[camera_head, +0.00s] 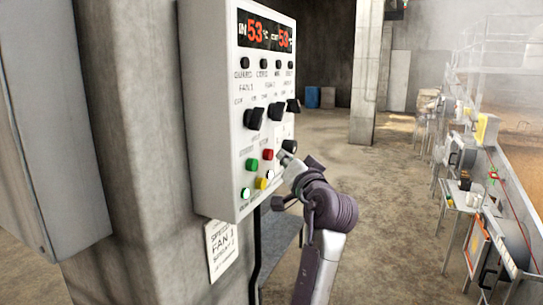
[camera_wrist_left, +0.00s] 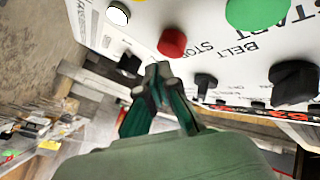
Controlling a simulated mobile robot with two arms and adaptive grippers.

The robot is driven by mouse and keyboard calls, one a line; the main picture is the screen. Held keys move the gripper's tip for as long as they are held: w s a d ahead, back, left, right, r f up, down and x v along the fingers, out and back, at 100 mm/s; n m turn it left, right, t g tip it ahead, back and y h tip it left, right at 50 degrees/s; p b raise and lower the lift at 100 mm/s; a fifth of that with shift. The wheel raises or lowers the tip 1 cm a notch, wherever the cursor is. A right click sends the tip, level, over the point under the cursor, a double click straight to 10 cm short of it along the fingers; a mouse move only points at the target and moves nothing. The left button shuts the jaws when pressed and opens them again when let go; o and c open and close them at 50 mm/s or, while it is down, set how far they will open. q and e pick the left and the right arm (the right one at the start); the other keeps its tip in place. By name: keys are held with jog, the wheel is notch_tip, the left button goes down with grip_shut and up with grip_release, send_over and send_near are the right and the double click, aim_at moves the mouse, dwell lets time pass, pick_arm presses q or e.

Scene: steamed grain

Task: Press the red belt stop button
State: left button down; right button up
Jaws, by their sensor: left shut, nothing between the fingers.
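The red button (camera_head: 267,155) is on the lower part of a white control panel (camera_head: 215,150), right of a green button (camera_head: 252,165). In the left wrist view the red button (camera_wrist_left: 172,43) stands out from the panel beside the upside-down words BELT STOP. My left gripper (camera_head: 288,160) is shut and empty, just right of the red button in the head view. In the left wrist view its closed fingertips (camera_wrist_left: 158,75) are just below the red button, with a small gap in the picture. Whether they touch the panel I cannot tell.
Yellow (camera_head: 261,183) and white (camera_head: 245,193) buttons sit below, and black knobs (camera_head: 254,117) above. The panel hangs on a concrete pillar (camera_head: 140,130). A paper sign (camera_head: 221,249) is under it. Open floor lies to the right, before a row of tables with equipment.

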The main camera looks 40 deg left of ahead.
pick_arm(q)
jog(key=shift+s+a, duration=0.1)
jog(key=shift+a, duration=0.25)
jog(key=shift+s+a, duration=0.15)
jog(key=shift+a, duration=0.35)
dwell(0.7)
jog(key=shift+d, duration=0.15)
dwell(0.3)
jog(key=shift+w+d, duration=0.25)
jog(key=shift+d, duration=0.5)
jog(key=shift+w+d+b, duration=0.2)
jog(key=shift+d, duration=0.6)
jog(key=shift+w+d+b, duration=0.15)
jog(key=shift+d+b, duration=0.1)
jog(key=shift+d, duration=0.6)
jog(key=shift+w+d+b, duration=0.2)
jog(key=shift+d, duration=0.6)
